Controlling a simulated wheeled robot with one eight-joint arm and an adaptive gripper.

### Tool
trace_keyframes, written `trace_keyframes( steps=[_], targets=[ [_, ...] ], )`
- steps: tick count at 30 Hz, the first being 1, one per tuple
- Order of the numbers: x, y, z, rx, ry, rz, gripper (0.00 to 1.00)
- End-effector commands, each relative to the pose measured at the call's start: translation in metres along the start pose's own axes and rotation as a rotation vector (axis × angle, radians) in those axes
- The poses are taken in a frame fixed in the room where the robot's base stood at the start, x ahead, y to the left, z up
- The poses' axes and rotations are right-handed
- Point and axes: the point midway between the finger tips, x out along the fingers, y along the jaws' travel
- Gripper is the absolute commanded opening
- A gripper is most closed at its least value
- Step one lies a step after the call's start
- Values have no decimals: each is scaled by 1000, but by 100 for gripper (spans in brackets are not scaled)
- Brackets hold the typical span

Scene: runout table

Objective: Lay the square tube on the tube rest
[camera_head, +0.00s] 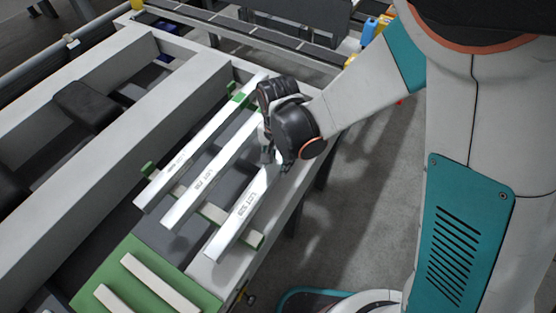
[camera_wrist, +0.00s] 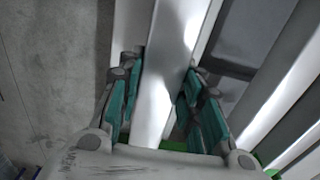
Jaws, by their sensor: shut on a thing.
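Three pale metal square tubes lie side by side in the head view: a left tube (camera_head: 190,157), a middle tube (camera_head: 205,183) and a right tube (camera_head: 242,215) with printed lot marks. My gripper (camera_head: 271,160) is shut on the right tube near its far part; the hand hides its far end. In the wrist view the held tube (camera_wrist: 170,70) runs between the two teal finger pads. Whether it touches the cross bars beneath cannot be told. A green board with two cream strips (camera_head: 130,255), seemingly the tube rest, is at the lower left, bare of tubes.
Cross bars with green ends (camera_head: 217,213) run under the tubes. Grey table beams (camera_head: 150,110) lie to the left, with a dark block (camera_head: 88,105) between them. A conveyor (camera_head: 240,35) runs behind. Open floor (camera_head: 360,180) lies right of the table.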

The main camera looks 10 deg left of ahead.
Motion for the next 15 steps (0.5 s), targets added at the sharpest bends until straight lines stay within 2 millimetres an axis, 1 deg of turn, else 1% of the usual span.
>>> trace_keyframes(
  steps=[9,10,11,12,13,15],
  targets=[
    [6,0,0,0,0,0,0],
    [6,0,0,0,0,0,35],
    [5,0,0,0,0,0,42],
    [5,0,0,0,0,0,51],
    [5,0,0,0,0,0,56],
    [5,0,0,0,0,0,56]
  ],
)
